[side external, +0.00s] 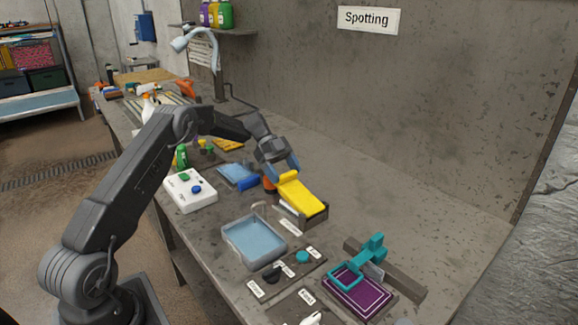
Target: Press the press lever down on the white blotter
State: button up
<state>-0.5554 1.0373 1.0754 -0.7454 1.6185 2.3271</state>
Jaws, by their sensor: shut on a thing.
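A yellow plate-like piece, which looks like the press lever (299,197), slopes over a dark holder (316,217) in the middle of the bench. Its raised near-wall end has a small yellow block. My gripper (286,172) reaches down to that end, its blue-grey fingers shut on it; the exact contact is small and partly hidden. A thin pale edge, possibly the white blotter (288,209), shows under the left side of the yellow piece. Most of whatever lies beneath is hidden, and I cannot tell whether the lever touches it.
A clear tray with blue inside (252,240) stands in front. A teal hinged frame (370,262) lies over a purple rug piece (358,294) at right. A white box with blue and green knobs (190,190) and a blue cloth (238,177) are left.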

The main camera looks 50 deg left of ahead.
jog(key=shift+s+a+f, duration=0.1)
jog(key=shift+a+f, duration=0.15)
jog(key=shift+f, duration=0.65)
jog(key=shift+a+f, duration=0.2)
jog(key=shift+f, duration=0.65)
jog(key=o, duration=1.3)
jog(key=shift+r, duration=0.1)
jog(key=shift+r, duration=0.1)
jog(key=shift+v, duration=3.75)
